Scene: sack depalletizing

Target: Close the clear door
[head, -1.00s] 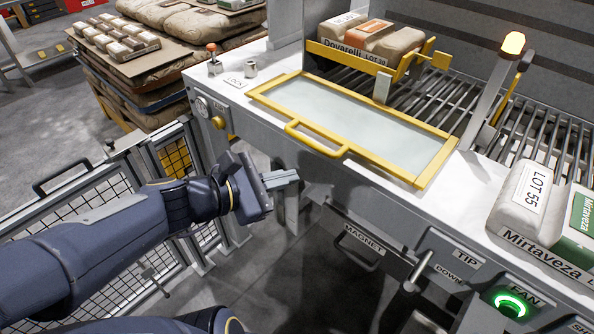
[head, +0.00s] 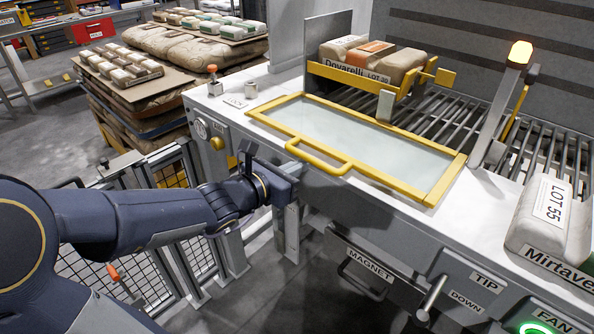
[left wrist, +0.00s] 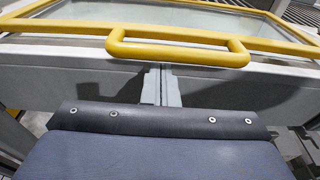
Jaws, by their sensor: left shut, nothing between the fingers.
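The clear door (head: 360,136) is a see-through pane in a yellow frame. It lies flat over the white counter top, with a yellow handle (head: 320,160) along its front edge. In the left wrist view the handle (left wrist: 180,50) spans the upper middle, beyond my fingertips. My left gripper (head: 291,168) is shut and empty, low in front of the counter's front face, just left of and below the handle. Its closed fingers (left wrist: 161,84) point toward the handle, and I cannot tell whether they touch anything. My right gripper is not in view.
A yellow cradle (head: 345,75) with a Dovarelli sack stands behind the door, beside a roller grate (head: 440,120). A post with an amber lamp (head: 500,105) stands to the right. A mesh fence (head: 110,250) stands left of the counter. Loaded pallets are behind it.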

